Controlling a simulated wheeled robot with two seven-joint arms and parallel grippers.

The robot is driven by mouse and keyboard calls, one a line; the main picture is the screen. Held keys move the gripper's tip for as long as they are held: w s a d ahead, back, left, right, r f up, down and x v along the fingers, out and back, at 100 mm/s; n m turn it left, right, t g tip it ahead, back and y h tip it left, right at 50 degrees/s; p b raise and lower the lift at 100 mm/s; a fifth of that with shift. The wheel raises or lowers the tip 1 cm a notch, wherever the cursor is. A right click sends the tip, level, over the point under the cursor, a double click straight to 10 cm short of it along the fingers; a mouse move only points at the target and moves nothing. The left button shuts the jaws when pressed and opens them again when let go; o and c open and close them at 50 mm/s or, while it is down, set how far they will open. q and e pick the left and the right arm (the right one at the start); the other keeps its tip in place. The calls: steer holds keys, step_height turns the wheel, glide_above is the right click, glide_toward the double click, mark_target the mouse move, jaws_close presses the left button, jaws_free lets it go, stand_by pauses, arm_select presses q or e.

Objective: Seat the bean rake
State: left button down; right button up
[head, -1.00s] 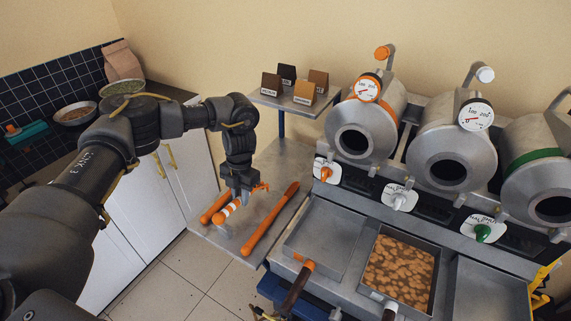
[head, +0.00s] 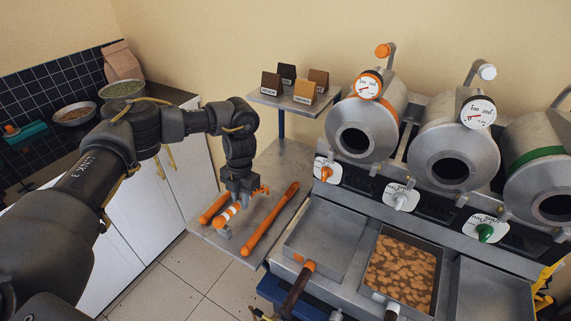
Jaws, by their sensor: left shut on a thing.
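My left gripper (head: 240,198) is over the grey side shelf and shut on an orange-and-white striped handle (head: 226,215), which I take to be the bean rake's. The handle lies at a slant, its lower end by a small grey block or bracket (head: 224,232). I cannot tell whether it rests in the bracket. A small orange part (head: 262,189) shows just right of the gripper; I cannot tell what it belongs to. The fingertips partly hide the handle's upper end. My right gripper is not in view.
A long orange rod (head: 270,220) lies right of the gripper, and a shorter orange piece (head: 212,208) lies left. A grey tray (head: 325,232) is empty; another tray (head: 402,272) holds brown beans. Roaster drums (head: 362,130) stand behind. Small cards (head: 304,91) stand on a raised shelf.

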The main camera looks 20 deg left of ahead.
arm_select(q)
steer(key=shift+f, duration=0.5)
steer(key=shift+f+b, duration=0.1)
steer(key=shift+b, duration=0.2)
steer(key=c, duration=1.9)
jaws_free()
steer(key=shift+o, duration=0.6)
steer(key=shift+o, duration=0.8)
steer(key=o, duration=0.9)
